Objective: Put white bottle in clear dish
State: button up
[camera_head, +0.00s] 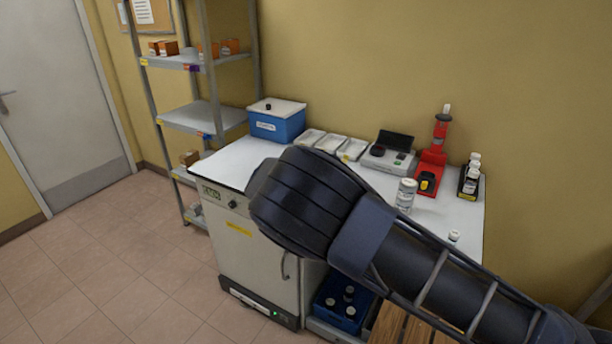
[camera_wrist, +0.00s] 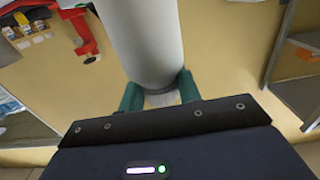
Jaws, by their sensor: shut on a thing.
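My gripper (camera_wrist: 160,92) shows in the wrist view with its two green fingers shut around the narrow end of a white bottle (camera_wrist: 148,40). The bottle's smooth pale body extends up out of the top of the view, so its far end is hidden. In the head view my arm's dark wrist hides the gripper and the held bottle. Three shallow pale dishes stand in a row at the back of the white bench: a left one (camera_head: 308,138), a middle one (camera_head: 330,143) and a right one (camera_head: 352,148). I cannot tell which is the clear dish.
A blue box (camera_head: 276,124) stands left of the dishes. Right of them are a grey instrument (camera_head: 388,157), a red stand (camera_head: 432,165), a labelled jar (camera_head: 405,195) and a black rack of bottles (camera_head: 470,178). The bench's left front (camera_head: 228,168) is bare.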

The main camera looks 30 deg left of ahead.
jog(key=shift+f, duration=2.95)
jog(key=shift+f, duration=0.15)
jog(key=o, duration=1.2)
jog(key=shift+r, duration=0.2)
jog(key=s, duration=1.2)
